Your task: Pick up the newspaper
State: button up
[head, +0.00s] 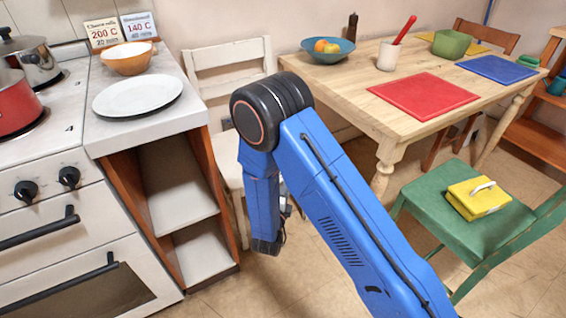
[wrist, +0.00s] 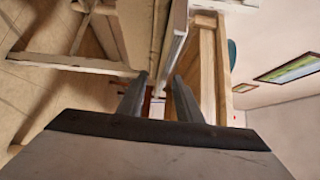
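I cannot make out a newspaper in either view. A yellow folded item (head: 478,198) with a white strip lies on the green chair seat (head: 440,222) at the right of the head view; I cannot tell that it is a newspaper. My gripper (wrist: 159,78) shows in the wrist view with its two dark fingers apart. I see nothing clearly held between them. In the head view my blue arm hides most of the gripper and part of the white chair (head: 228,75), including much of its seat.
The wooden table (head: 395,92) carries a red mat (head: 423,96), a fruit bowl (head: 328,47) and a white utensil pot (head: 389,55). The counter (head: 150,122) with a white plate (head: 138,95) and the stove stand at left. Some floor is clear between cabinet and green chair.

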jog(key=w, duration=0.1)
jog(key=w+d, duration=0.1)
jog(key=w, duration=0.2)
jog(key=shift+w+d+r, duration=0.15)
jog(key=shift+w+r, duration=0.1)
jog(key=shift+w, duration=0.15)
grip_shut()
